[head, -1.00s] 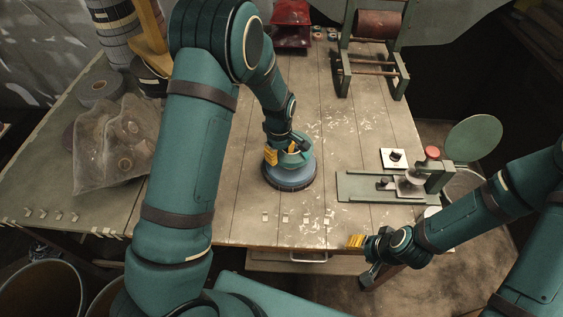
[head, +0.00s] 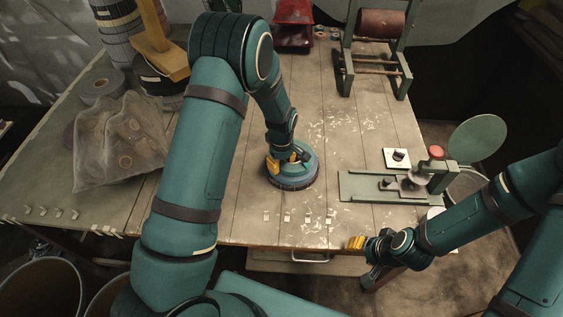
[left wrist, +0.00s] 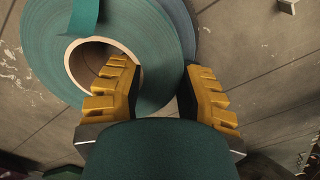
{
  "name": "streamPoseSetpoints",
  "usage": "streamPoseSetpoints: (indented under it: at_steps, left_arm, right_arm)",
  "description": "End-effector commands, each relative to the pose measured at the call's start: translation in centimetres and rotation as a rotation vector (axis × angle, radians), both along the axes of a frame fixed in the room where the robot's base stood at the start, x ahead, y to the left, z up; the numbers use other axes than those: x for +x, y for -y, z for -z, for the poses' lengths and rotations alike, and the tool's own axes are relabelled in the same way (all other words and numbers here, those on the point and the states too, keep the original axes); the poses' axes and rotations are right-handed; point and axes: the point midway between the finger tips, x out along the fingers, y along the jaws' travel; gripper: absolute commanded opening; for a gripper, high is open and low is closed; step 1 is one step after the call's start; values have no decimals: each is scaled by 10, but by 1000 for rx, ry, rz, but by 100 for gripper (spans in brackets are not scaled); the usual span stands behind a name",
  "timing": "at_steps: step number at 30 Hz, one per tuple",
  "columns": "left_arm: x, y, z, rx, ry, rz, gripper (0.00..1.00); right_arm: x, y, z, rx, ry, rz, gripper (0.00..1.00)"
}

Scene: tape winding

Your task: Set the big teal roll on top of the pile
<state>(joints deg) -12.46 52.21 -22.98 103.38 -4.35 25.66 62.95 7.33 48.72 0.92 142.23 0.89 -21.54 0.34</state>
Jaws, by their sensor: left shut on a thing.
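The big teal roll (head: 310,164) has a pale core ring and lies flat on the pile of blue-grey rolls (head: 291,186) on the table. It fills the upper left of the left wrist view (left wrist: 47,52), with the blue-grey edge (left wrist: 186,28) showing below it at its right. My left gripper (head: 287,160) is shut on the teal roll's wall, one yellow finger in the core and one outside. I cannot tell whether the roll bears fully on the pile. My right gripper (head: 357,243) hangs by the table's front edge; its jaw state is unclear.
A clear bag of rolls (head: 118,150) lies on the left of the table. A green fixture (head: 375,187) stands at the right, and a winding stand (head: 375,60) and red bin (head: 293,25) at the back. The wooden table (head: 340,130) is mostly clear around the pile.

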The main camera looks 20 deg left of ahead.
Motion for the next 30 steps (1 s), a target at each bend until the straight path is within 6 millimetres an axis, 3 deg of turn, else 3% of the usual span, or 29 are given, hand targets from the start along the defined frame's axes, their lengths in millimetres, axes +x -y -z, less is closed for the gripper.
streamPoseSetpoints:
  at_steps: [2,3,4,17,20,30]
  left_arm:
    - [0,0,3,0,1,0,0]
    - [0,0,2,0,0,0,54]
    - [0,0,2,0,0,0,62]
    - [0,0,-6,0,0,0,62]
    - [1,0,-18,0,4,0,62]
    - [0,0,-90,0,4,1,62]
  right_arm:
    - [-1,0,3,0,-2,-1,47]
    - [-1,0,2,0,-2,-1,47]
    - [-1,0,1,0,-2,-1,47]
    - [0,0,-5,0,0,0,47]
    - [1,0,-9,0,3,2,47]
    - [1,1,-16,2,3,2,47]
